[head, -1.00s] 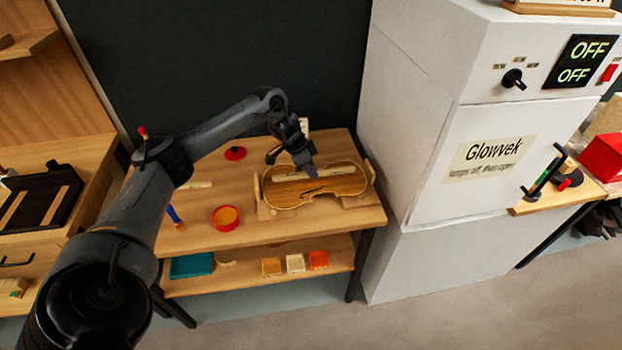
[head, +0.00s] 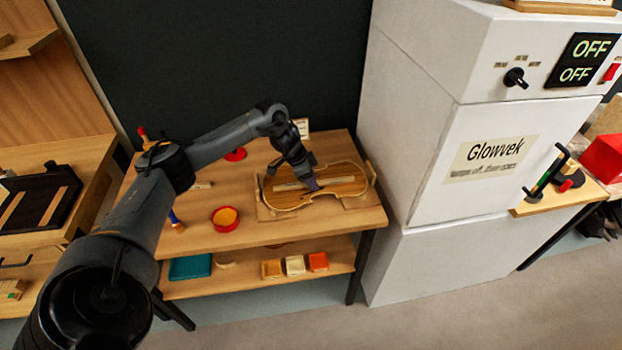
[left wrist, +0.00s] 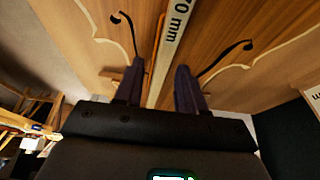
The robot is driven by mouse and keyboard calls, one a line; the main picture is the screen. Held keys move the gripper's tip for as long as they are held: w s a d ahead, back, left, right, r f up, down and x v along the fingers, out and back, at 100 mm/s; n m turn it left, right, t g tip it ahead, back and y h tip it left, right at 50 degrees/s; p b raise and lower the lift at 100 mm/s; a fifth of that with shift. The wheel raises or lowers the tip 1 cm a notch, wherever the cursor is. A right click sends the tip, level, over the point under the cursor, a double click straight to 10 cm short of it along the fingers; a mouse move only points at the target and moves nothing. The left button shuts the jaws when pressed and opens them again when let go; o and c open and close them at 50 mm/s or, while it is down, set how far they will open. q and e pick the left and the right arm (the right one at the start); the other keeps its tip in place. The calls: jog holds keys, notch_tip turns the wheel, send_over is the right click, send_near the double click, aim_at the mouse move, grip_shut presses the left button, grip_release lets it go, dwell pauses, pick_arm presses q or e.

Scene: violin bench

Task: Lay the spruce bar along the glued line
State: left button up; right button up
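The violin plate (head: 345,186) lies on the bench in a wooden cradle; its f-holes show in the left wrist view (left wrist: 100,28). A pale strip, seemingly the spruce bar (head: 288,187), lies lengthwise over it. In the left wrist view the bar (left wrist: 172,30) bears a label ending in "0 mm" and runs between the fingers. My left gripper (left wrist: 158,78) is low over the plate, its fingers either side of the bar with a visible gap, so it looks open. In the head view the gripper (head: 295,176) partly covers the bar. My right gripper is out of view.
A red pot (head: 226,220) stands at the bench's front left, and a red round item (head: 236,154) behind. The lower shelf (head: 340,268) holds coloured blocks. The tall white Glowvek cabinet (head: 410,150) rises close on the right.

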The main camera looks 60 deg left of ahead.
pick_arm(q)
jog(key=shift+r, duration=0.1)
